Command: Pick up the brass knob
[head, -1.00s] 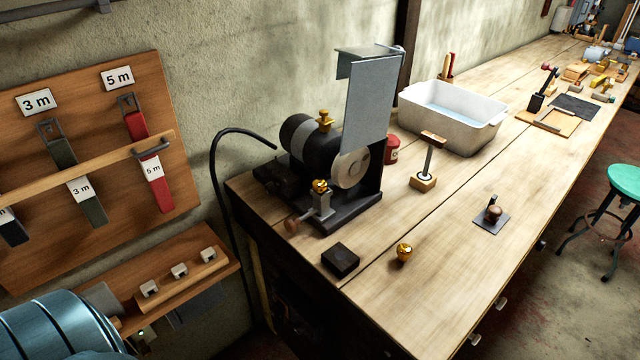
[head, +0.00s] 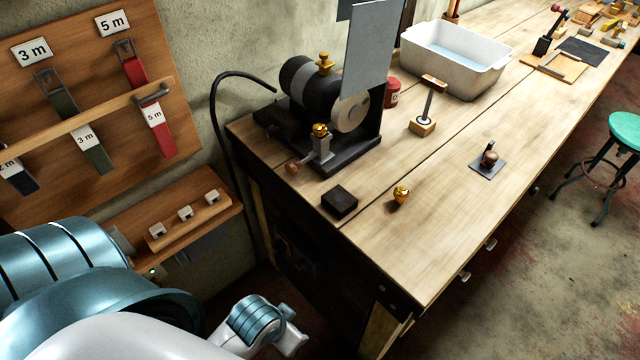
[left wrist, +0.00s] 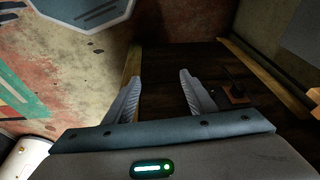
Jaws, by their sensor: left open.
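The brass knob (head: 401,195) lies near the front-left corner of the wooden workbench (head: 420,240), just right of a small black block. In the head view only part of my left arm shows at the lower left, below the bench top and apart from the knob; its fingertips cannot be made out there. In the left wrist view my left gripper (left wrist: 158,90) is open, with nothing between its fingers. The knob is not in the left wrist view. My right gripper is in neither view.
The black block (head: 339,202) is beside the knob. A grinder (head: 318,85) with other brass fittings stands behind it. A wooden-handled tool (head: 424,125), a knobbed plate (head: 488,160) and a white basin (head: 455,75) are farther along.

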